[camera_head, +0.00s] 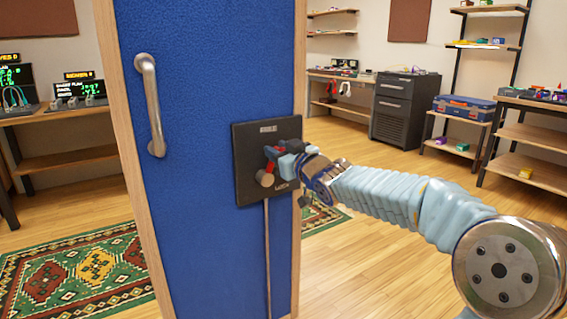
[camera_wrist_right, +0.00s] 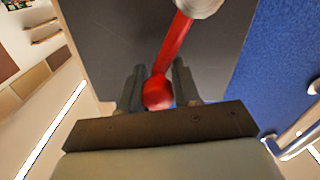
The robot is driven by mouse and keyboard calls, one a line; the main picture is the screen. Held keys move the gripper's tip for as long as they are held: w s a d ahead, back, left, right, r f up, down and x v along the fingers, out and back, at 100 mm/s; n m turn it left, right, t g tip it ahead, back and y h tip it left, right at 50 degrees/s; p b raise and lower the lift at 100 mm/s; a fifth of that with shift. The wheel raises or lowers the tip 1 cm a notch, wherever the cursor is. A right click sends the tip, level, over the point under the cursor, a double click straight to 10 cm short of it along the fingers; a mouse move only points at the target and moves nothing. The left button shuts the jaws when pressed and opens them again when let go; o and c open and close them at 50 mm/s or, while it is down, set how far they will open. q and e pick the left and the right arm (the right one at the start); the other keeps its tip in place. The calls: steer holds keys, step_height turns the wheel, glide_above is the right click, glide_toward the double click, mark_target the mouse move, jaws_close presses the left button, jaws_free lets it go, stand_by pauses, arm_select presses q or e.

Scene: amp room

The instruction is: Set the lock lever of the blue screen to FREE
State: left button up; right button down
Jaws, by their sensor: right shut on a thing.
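The blue screen (camera_head: 210,70) stands upright in a wooden frame in the middle of the head view. A black lock plate (camera_head: 248,140) is mounted near its right edge, with lettering at top and bottom that is partly covered and too small to read surely. The red lock lever (camera_head: 270,164) runs from a round pale hub (camera_head: 265,178) up to my right gripper (camera_head: 284,152). In the right wrist view the lever's red knob (camera_wrist_right: 158,93) sits between the two fingers of my right gripper, which is shut on it. My left gripper is not in view.
A metal handle (camera_head: 152,105) is on the screen's left side. A patterned rug (camera_head: 85,270) lies at left. A dark cabinet (camera_head: 392,108) and shelves with a blue case (camera_head: 465,108) stand behind at right. The wooden floor right of the screen is open.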

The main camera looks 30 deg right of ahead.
steer(key=shift+a+n+b, duration=0.4)
steer(key=shift+n+b, duration=0.15)
steer(key=shift+n, duration=0.25)
steer(key=c, duration=0.9)
jaws_free()
steer(key=shift+c, duration=0.2)
steer(key=shift+o, duration=0.4)
steer(key=shift+s+a+r, duration=0.1)
steer(key=s+d+p, duration=0.1)
steer(key=s+p, duration=0.1)
steer(key=s, duration=1.1)
steer(key=shift+s, duration=0.35)
